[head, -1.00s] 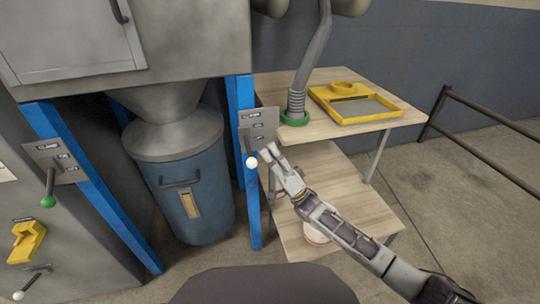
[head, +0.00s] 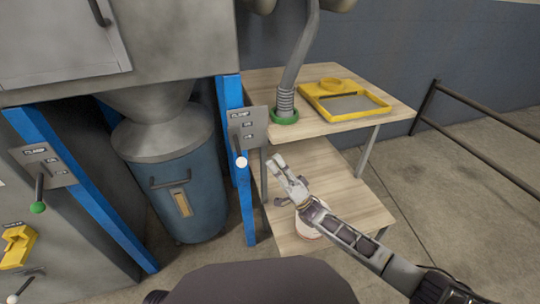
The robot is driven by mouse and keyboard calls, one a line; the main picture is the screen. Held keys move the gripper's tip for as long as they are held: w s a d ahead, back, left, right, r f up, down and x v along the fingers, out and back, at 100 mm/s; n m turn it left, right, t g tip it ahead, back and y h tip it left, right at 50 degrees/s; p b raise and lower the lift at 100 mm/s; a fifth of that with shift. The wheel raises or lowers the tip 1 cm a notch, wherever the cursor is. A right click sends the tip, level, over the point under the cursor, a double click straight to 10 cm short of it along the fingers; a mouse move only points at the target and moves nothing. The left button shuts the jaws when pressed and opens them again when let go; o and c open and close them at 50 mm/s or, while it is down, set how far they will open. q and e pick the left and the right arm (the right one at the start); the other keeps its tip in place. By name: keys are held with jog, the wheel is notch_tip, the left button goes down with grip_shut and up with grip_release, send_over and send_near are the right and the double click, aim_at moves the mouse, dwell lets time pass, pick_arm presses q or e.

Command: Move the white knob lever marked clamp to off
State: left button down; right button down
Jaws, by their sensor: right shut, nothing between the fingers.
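The white knob lever (head: 241,162) hangs down from a grey plate (head: 256,127) marked clamp, on the blue post right of the blue drum. Its knob is at the low end, below the plate's small labels, which are too small to read surely. My right gripper (head: 276,160) is shut and empty, a short way right of the white knob and apart from it. My left gripper is not in view.
A green knob lever (head: 38,207) hangs from another clamp plate at left. Another white-knobbed lever (head: 13,298) is at lower left. A wooden two-shelf table (head: 345,190) stands behind my right gripper, bearing a yellow tray (head: 345,118). A dark railing (head: 470,145) is at right.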

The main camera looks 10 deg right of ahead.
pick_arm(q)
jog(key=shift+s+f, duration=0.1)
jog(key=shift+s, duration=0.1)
pick_arm(e)
jog(key=v, duration=0.3)
jog(key=shift+w, duration=0.25)
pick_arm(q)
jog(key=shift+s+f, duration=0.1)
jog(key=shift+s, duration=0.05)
